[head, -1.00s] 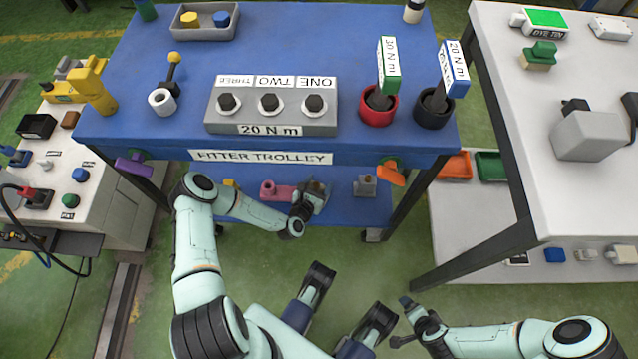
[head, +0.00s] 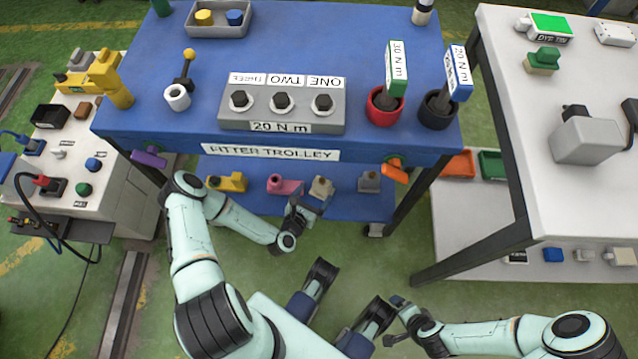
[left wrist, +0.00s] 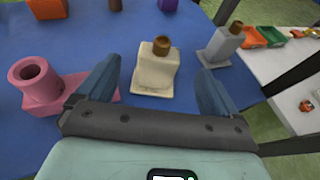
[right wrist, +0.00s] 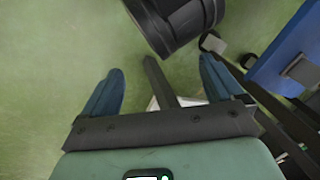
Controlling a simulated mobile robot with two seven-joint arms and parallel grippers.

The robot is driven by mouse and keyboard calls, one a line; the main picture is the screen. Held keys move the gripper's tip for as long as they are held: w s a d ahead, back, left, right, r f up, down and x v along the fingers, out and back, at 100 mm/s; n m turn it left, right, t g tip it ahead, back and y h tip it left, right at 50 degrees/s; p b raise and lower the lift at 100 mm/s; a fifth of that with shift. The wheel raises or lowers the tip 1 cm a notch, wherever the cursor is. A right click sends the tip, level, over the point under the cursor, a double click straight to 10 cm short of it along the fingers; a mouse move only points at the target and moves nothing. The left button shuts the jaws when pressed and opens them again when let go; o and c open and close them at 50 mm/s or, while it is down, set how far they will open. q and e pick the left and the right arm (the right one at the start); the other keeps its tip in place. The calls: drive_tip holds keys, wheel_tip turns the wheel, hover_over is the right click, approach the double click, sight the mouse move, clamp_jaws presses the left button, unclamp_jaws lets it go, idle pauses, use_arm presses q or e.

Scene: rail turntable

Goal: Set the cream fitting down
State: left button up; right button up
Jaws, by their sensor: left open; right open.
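The cream fitting (left wrist: 154,70) stands upright on the blue lower shelf, its square base flat and a brown plug on top. It also shows in the head view (head: 320,187), on the lower shelf of the trolley. My left gripper (left wrist: 155,88) is open, with one finger on each side of the fitting and a gap to both. It also shows in the head view (head: 308,204), just in front of the fitting. My right gripper (right wrist: 160,85) is open and empty above the green floor, well away from the trolley shelf.
On the lower shelf (head: 345,208), a pink fitting (left wrist: 40,85) stands close left of my left gripper and a grey fitting (left wrist: 222,45) to its right. A yellow fitting (head: 228,182) is further left. The blue trolley top (head: 300,40) overhangs the shelf.

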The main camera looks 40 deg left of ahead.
use_arm(q)
drive_tip(key=v, duration=0.3)
use_arm(e)
drive_tip(key=shift+s+a+r, duration=0.25)
drive_tip(key=shift+s+r, duration=0.05)
drive_tip(key=shift+s, duration=0.25)
